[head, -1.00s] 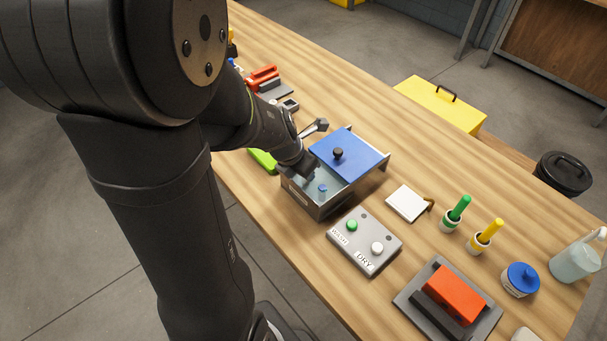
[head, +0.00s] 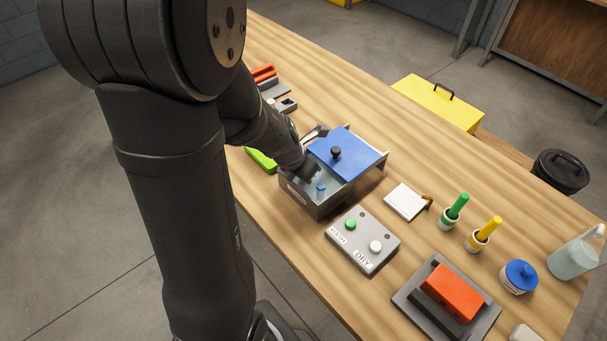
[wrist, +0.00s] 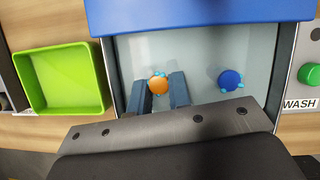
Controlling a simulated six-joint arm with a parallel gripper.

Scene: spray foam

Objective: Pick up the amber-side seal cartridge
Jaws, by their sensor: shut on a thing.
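The amber seal cartridge (wrist: 158,85) is a round orange-topped piece with light blue bits at its edge. It shows in the wrist view between the two dark fingers of my gripper (wrist: 159,88), which is shut on it. My gripper (head: 312,173) reaches into the open front part of the grey bin (head: 318,206). The amber cartridge is hidden behind my gripper in the head view. A blue-topped cartridge (wrist: 231,79) stands to the right of the fingers, apart from them; it also shows in the head view (head: 321,189).
A blue lid (head: 350,150) with a black knob covers the bin's back part. A green tray (wrist: 60,80) lies left of the bin. A WASH/DRY button panel (head: 362,240) stands close by. The bin walls are near my fingers.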

